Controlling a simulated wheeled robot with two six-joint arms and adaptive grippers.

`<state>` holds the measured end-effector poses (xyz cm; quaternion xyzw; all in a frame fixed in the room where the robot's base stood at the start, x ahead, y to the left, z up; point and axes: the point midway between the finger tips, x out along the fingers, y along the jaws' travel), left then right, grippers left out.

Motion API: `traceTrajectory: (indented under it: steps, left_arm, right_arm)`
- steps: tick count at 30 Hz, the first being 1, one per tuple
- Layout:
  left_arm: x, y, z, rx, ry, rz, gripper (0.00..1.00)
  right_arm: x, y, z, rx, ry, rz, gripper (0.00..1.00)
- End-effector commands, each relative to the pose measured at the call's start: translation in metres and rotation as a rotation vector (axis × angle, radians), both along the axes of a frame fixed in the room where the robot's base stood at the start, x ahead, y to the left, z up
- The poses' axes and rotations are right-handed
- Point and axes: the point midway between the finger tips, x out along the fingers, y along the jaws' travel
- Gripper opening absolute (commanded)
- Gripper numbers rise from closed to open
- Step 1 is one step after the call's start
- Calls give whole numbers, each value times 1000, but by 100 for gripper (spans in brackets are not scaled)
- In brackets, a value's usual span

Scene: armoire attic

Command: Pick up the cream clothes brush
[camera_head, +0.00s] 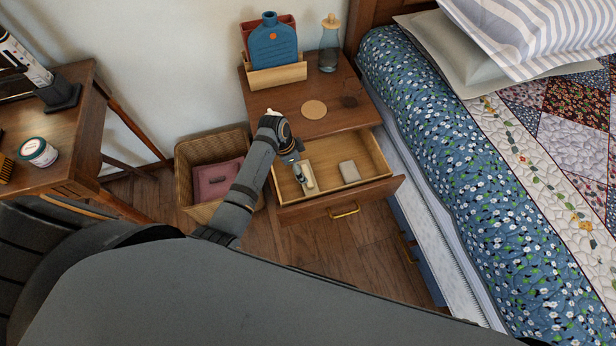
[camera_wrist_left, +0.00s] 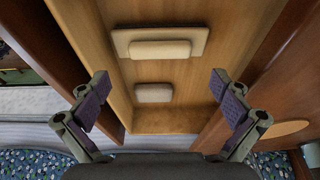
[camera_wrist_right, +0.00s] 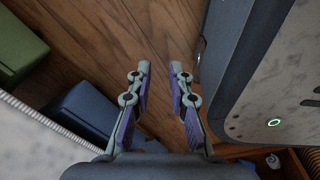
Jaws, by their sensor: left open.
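The cream clothes brush (camera_head: 308,178) lies in the open nightstand drawer, near its left side. In the left wrist view the brush (camera_wrist_left: 160,48) shows as a cream pad on a wider tan back, lying flat. My left gripper (camera_head: 299,172) is over the left part of the drawer, by the brush, and partly covers it. In its wrist view the left gripper (camera_wrist_left: 163,90) is open, fingers wide apart, with nothing held. My right gripper (camera_wrist_right: 159,70) is over the wooden floor, its fingers apart by a narrow gap with nothing between them.
A small beige block (camera_head: 349,171) lies in the drawer (camera_head: 381,155) right of the brush. On the nightstand (camera_head: 327,126) are a coaster (camera_head: 314,110), a lamp-like bottle (camera_head: 329,50) and a blue bottle (camera_head: 272,42). A wicker basket (camera_head: 188,165) stands left; the bed (camera_head: 440,130) is right.

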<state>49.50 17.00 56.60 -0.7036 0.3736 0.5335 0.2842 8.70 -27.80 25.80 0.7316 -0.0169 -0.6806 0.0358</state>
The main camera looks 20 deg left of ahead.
Motion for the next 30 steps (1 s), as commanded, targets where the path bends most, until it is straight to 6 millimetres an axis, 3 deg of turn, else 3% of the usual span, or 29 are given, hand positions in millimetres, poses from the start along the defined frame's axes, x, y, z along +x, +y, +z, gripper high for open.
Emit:
traceTrajectory:
  steps: [3, 9, 18, 26, 30]
  left_arm:
    - [3, -4, -18, 0, 0, 1, 100]
    - [4, -6, -23, 0, -1, 0, 100]
    - [12, -20, -67, 1, -1, 0, 100]
    - [12, -21, -69, 1, -2, 1, 100]
    - [12, -20, -69, 1, -2, 1, 82]
  right_arm:
    - [31, -4, -1, -5, -37, 3, 20]
    - [33, -2, -1, -3, -35, 1, 20]
    - [63, 0, -5, -2, -47, 1, 20]
    - [65, 0, -3, -2, -46, 1, 20]
    - [65, 0, -3, -2, -46, 1, 20]
